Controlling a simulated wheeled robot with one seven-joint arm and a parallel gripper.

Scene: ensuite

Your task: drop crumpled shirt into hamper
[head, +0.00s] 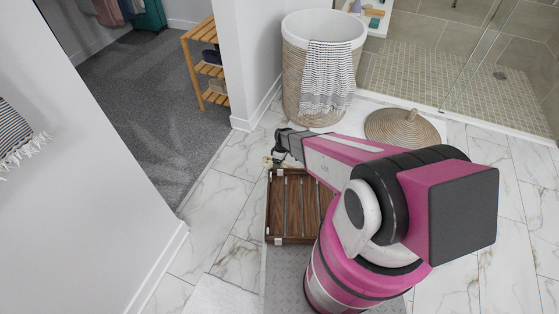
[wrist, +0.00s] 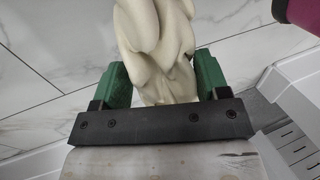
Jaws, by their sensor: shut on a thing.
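The crumpled shirt (wrist: 157,45) is cream and hangs in thick folds between the green fingers of my gripper (wrist: 163,78) in the wrist view. My gripper is shut on it. In the head view my gripper (head: 278,157) is low over the floor, and only a small pale bit of the shirt (head: 268,162) shows beside it. The hamper (head: 296,82) is a tall woven basket with a white lining and an open top. It stands beyond my gripper, at the upper middle. A striped towel (head: 328,78) hangs over its front rim.
A round woven lid (head: 390,127) lies on the floor right of the hamper. A wooden slatted mat (head: 291,205) lies just below my gripper. A white wall end (head: 250,60) and a wooden shelf (head: 207,68) stand left of the hamper. Marble tile is clear between mat and hamper.

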